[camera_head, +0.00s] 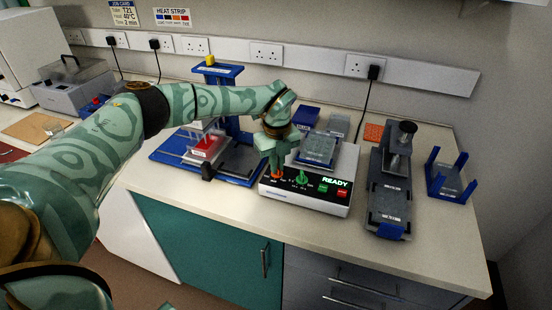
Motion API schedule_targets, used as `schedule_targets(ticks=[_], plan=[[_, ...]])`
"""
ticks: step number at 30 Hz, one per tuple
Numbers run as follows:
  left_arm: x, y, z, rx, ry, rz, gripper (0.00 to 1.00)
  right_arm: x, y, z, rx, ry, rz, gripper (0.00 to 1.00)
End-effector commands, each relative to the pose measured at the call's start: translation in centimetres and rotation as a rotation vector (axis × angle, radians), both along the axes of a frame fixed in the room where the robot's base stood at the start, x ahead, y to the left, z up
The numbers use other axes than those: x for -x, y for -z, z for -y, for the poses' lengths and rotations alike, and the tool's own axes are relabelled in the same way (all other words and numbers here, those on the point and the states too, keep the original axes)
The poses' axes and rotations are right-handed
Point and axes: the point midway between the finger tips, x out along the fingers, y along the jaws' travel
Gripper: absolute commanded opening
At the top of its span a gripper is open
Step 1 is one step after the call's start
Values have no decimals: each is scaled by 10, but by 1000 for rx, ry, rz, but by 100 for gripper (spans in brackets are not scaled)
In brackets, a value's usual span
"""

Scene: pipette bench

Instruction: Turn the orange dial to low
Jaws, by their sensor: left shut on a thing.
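The orange dial (277,177) is at the left end of the front panel of a white bench device (305,200). My left gripper (277,168) reaches down over it from above and is shut on it. The gripper fingers hide most of the dial, so its pointer setting cannot be read. A green dial (302,179) stands just to the right on the same panel. The panel's display (335,182) reads READY in green. My right gripper is not in view.
A blue stand (225,125) with a red block is left of the device. A grey sealer-like device (390,190) and a blue holder (447,180) stand to the right. A green button (323,188) and red button (342,191) sit on the panel. The front counter strip is clear.

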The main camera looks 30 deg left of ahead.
Motion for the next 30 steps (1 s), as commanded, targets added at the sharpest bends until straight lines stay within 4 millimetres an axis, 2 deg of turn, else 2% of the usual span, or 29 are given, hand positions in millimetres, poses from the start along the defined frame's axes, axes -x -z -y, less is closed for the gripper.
schedule_targets(ticks=[1,3,12,30], plan=[[0,-6,0,0,38,2,0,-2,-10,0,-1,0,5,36],[0,-6,0,1,104,1,0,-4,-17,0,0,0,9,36],[0,-5,0,0,389,1,0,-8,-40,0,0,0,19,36],[-1,-3,0,-1,960,4,0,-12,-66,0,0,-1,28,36]])
